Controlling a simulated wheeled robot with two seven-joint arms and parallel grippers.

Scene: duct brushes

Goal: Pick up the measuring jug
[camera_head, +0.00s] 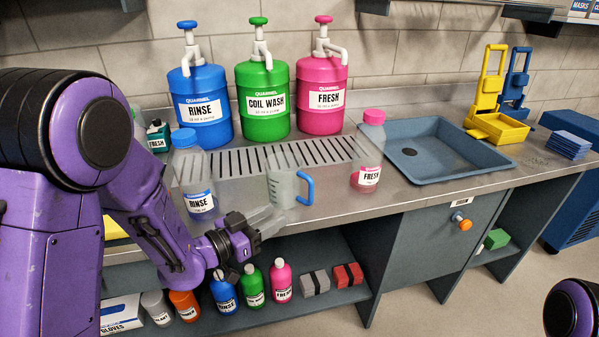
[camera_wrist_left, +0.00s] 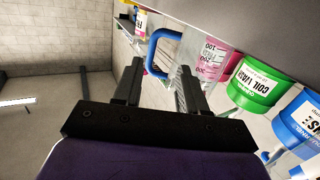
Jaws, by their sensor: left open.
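The measuring jug (camera_head: 283,192) is clear, with a blue handle (camera_head: 307,188) on its right side. It stands upright near the front edge of the steel counter. My left gripper (camera_head: 270,220) is open and empty, just in front of the jug and low. In the left wrist view the blue handle (camera_wrist_left: 154,50) shows beyond the fingers and the jug's clear body lies behind the right finger. I cannot tell whether a finger touches the jug. My right gripper is out of view.
A clear RINSE bottle (camera_head: 198,180) stands left of the jug, a pink-capped FRESH bottle (camera_head: 368,155) to its right. Blue, green (camera_head: 263,97) and pink pump jugs stand behind. A sink (camera_head: 440,150) is at the right.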

